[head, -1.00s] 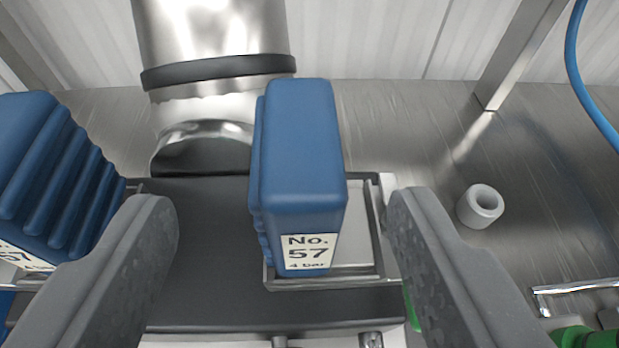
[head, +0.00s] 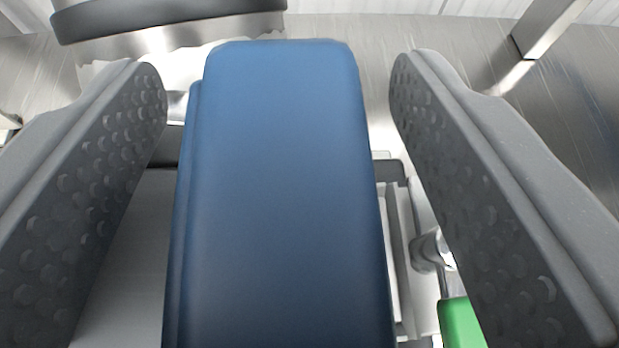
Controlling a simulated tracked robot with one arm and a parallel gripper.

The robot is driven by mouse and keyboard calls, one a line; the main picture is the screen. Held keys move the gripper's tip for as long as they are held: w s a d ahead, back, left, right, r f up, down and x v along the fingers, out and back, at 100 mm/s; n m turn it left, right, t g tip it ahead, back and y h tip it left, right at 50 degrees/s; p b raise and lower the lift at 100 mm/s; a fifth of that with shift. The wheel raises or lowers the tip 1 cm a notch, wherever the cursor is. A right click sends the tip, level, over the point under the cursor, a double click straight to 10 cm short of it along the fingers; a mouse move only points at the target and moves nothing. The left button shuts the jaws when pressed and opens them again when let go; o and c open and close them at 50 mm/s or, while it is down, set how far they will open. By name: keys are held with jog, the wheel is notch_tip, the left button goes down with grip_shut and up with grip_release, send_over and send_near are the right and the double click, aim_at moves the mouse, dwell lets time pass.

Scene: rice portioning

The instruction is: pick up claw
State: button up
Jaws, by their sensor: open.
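The claw shows as a blue block (head: 285,190) that fills the middle of the head view, seen from close above. Its label is out of view now. My gripper (head: 278,85) is open, with one grey dimpled finger on each side of the blue block. A gap shows between the block and each finger, so neither finger appears to touch it. The lower part of the block is cut off by the bottom of the picture.
A metal holder frame (head: 393,250) shows right of the block. A green part (head: 461,324) lies at the lower right. A steel pipe with a dark band (head: 165,17) stands behind at the upper left. A metal post (head: 548,28) stands at the upper right.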

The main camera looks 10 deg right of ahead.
grip_shut()
jog(key=shift+r, duration=0.1)
dwell(0.3)
